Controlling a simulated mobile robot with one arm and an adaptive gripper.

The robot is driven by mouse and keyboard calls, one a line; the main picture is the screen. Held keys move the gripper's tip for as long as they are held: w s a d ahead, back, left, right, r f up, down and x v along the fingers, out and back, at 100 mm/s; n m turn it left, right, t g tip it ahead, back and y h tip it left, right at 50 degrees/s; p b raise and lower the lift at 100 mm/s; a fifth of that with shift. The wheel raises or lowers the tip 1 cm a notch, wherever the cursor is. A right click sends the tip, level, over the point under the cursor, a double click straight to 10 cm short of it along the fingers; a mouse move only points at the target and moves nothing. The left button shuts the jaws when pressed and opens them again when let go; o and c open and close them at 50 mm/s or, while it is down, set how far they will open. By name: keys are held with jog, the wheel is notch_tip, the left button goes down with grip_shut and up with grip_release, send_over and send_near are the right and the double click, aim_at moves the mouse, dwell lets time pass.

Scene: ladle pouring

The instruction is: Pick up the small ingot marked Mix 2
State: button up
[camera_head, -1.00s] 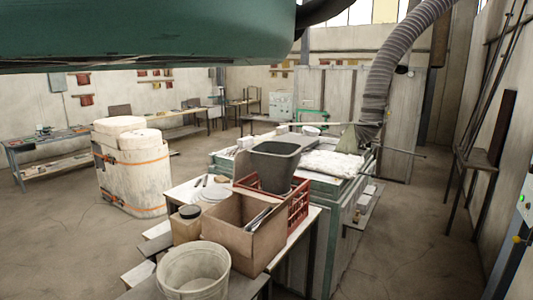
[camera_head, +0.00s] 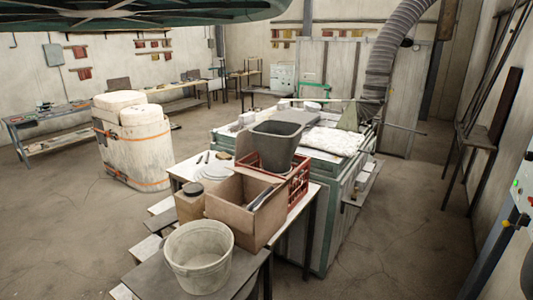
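I cannot make out an ingot marked Mix 2, and no marking is readable at this distance. Pale flat blocks (camera_head: 150,246) show at the left side of the near table, too small to identify. A few small pale pieces (camera_head: 361,184) lie on a side shelf of the green-framed workbench (camera_head: 326,225). My gripper is not in view.
A grey bucket (camera_head: 198,258), a cardboard box (camera_head: 243,222), a red crate (camera_head: 297,188) and a dark bin (camera_head: 276,145) crowd the near tables. A strapped pale container (camera_head: 135,150) stands left. A large dark green body (camera_head: 140,14) hangs overhead. Floor is open at right.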

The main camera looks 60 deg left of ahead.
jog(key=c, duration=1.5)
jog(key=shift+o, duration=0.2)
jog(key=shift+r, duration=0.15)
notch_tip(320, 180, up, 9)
jog(key=b, duration=0.8)
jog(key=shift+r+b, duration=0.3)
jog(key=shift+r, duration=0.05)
